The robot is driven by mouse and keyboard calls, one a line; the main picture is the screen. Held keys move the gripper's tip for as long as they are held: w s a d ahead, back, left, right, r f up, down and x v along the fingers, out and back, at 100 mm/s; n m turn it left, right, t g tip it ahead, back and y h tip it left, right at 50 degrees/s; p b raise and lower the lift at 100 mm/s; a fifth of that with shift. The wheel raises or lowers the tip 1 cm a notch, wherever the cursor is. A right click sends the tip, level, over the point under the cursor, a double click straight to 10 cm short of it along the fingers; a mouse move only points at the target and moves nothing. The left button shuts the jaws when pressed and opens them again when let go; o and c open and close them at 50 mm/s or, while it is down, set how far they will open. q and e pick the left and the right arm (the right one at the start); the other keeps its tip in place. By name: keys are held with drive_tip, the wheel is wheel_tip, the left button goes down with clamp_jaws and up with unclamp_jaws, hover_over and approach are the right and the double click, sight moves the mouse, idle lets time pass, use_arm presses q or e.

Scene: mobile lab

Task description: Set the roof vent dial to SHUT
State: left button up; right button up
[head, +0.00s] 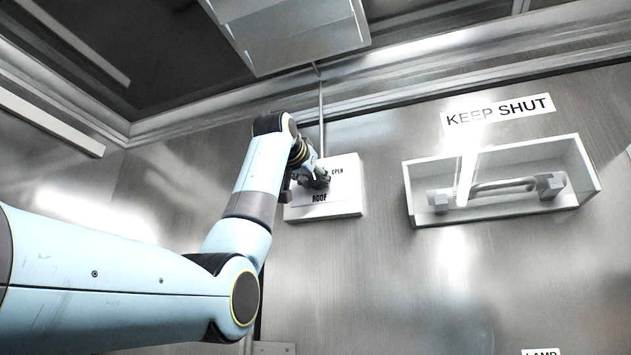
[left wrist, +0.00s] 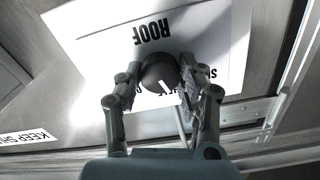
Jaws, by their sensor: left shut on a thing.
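The roof vent dial is a dark round knob (left wrist: 160,72) with a white pointer mark, on a white panel (head: 350,206) labelled ROOF. In the left wrist view the panel appears upside down, and the mark points down and slightly right, away from the word ROOF. OPEN shows at the panel's upper right in the head view; a label beginning with S is partly hidden behind a finger in the wrist view. My left gripper (left wrist: 163,88) is shut on the knob, one finger on each side; it also shows in the head view (head: 318,180). My right gripper is out of view.
A white open-fronted box (head: 590,178) with a bar handle (head: 500,188) is on the wall to the right, under a KEEP SHUT sign (head: 498,111). A pale box-shaped unit (head: 290,35) hangs above. A thin pipe (head: 321,115) runs above the panel.

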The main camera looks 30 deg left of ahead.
use_arm(q)
drive_tip(key=n+b, duration=0.1)
drive_tip(key=n, duration=0.3)
drive_tip(key=shift+n, duration=0.3)
drive_tip(key=n+b, duration=0.1)
drive_tip(key=n, duration=0.2)
drive_tip(key=shift+a+n, duration=0.1)
drive_tip(key=shift+n, duration=0.6)
drive_tip(key=o, duration=1.2)
drive_tip(key=shift+c, duration=0.2)
drive_tip(key=shift+s, duration=0.15)
drive_tip(key=v, duration=1.1)
drive_tip(key=shift+s, duration=0.35)
